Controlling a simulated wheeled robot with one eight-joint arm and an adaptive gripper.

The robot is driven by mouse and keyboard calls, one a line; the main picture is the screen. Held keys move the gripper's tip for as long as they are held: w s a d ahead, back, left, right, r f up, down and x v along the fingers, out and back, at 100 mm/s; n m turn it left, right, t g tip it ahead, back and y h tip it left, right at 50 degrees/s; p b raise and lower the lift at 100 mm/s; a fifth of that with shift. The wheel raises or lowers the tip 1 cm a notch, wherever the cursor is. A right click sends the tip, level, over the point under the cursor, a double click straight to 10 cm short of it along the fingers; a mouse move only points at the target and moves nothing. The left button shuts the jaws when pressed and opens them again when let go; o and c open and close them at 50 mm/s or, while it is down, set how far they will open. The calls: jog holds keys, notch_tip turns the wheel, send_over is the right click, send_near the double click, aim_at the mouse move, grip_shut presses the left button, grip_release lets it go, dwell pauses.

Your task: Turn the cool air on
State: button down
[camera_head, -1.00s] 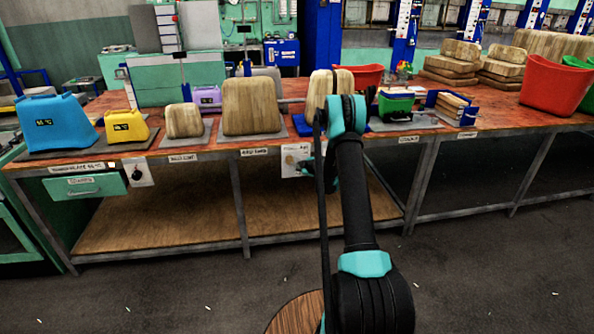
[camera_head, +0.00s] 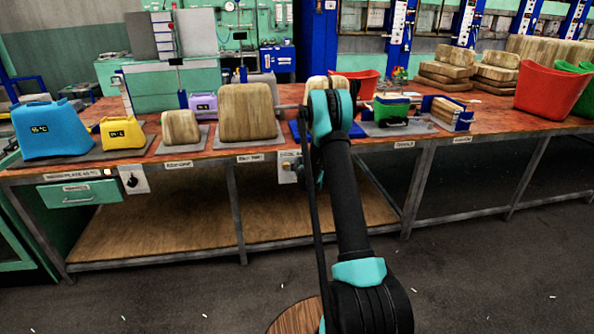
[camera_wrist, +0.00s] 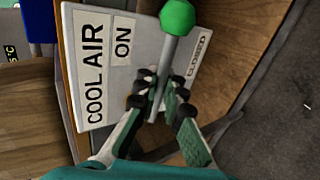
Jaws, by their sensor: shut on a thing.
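The cool air panel (camera_wrist: 90,60) is a white plate that fills the middle of the wrist view, with labels reading COOL AIR, ON and CLOSED. A metal lever (camera_wrist: 167,58) with a green ball knob (camera_wrist: 177,17) stands out from it, between the ON and CLOSED labels in the picture. My gripper (camera_wrist: 158,92) is shut on the lever's shaft, below the knob. In the head view the panel (camera_head: 289,166) is on the bench front, partly hidden by my arm, and the gripper is mostly hidden there.
The workbench (camera_head: 205,155) carries wooden blocks (camera_head: 247,112), a blue container (camera_head: 50,130), a yellow container (camera_head: 122,132) and a red bin (camera_head: 550,88). Another panel with a dark knob (camera_head: 133,180) is further left on the bench front.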

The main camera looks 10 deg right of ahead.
dwell(0.3)
jog(key=c, duration=1.9)
grip_release()
jog(key=v, duration=1.2)
